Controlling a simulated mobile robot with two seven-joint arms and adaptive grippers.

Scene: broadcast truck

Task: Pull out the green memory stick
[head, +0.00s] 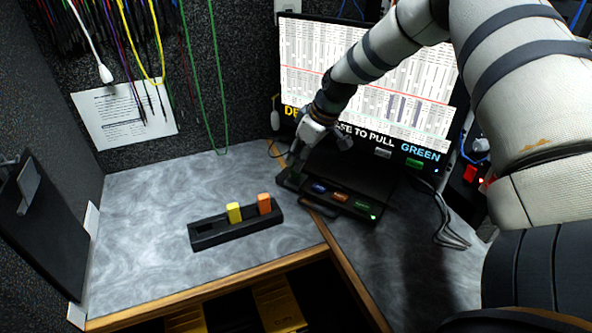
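The green memory stick (361,208) sits in the front of a low black device (335,210), at the right end of a row. A blue stick (319,188) and an orange stick (340,197) sit in the same row to its left. A small green light shows by the green stick. My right gripper (291,178) points down at the left end of the device, apart from the green stick. Its fingers are dark and small, so I cannot tell whether they are open or shut. My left gripper is not in view.
A black slotted holder (205,236) with a yellow stick (234,212) and another orange stick (264,203) lies on the grey desk. Cables lie right of the device. The desk's left part is clear.

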